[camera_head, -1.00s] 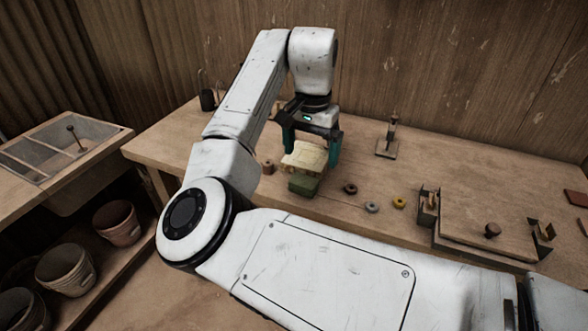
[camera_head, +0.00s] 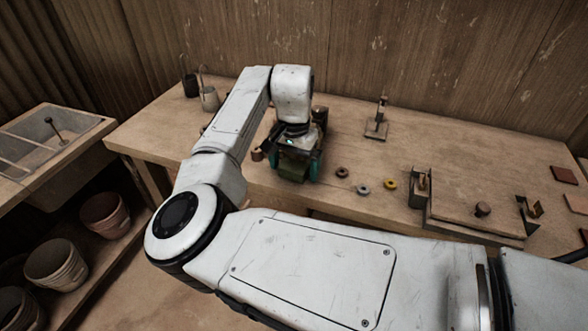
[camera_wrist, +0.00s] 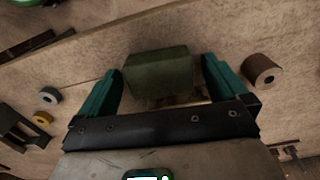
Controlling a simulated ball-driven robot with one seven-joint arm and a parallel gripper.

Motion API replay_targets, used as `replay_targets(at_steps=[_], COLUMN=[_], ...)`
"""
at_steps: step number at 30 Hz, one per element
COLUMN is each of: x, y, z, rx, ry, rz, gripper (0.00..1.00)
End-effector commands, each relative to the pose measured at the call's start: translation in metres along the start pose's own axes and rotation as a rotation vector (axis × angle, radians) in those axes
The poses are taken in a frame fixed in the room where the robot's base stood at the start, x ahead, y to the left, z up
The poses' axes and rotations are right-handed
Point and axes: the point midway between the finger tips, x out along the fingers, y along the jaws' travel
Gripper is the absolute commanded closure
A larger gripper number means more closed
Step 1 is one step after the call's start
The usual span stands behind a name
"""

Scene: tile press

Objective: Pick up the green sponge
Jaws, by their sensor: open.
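The green sponge (camera_wrist: 158,72) is a dull green block on the wooden workbench (camera_head: 440,150). In the wrist view it lies between the two teal fingers of my gripper (camera_wrist: 161,72), close to both; I cannot tell whether either finger touches it. In the head view my gripper (camera_head: 295,168) is low over the bench near its front edge, with the sponge (camera_head: 292,172) partly hidden between the fingers. The jaws are open around the sponge.
A brown cylinder (camera_head: 257,154) stands just left of my gripper. Dark (camera_head: 342,172), grey (camera_head: 363,190) and yellow (camera_head: 390,184) rings lie to the right. A stand (camera_head: 377,124) is behind them, and a press tray (camera_head: 470,222) farther right. Bench behind the rings is mostly clear.

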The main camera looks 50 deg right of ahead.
Motion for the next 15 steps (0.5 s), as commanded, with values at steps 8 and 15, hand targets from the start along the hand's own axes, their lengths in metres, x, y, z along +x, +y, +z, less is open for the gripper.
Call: replay_targets(at_steps=[8,15], x=[0.004,0.0038], y=[-0.0001,0.0], z=[-0.0001,-0.0001], rx=[0.0,0.0], ry=[0.001,0.001], rz=[0.0,0.0], gripper=[0.0,0.22])
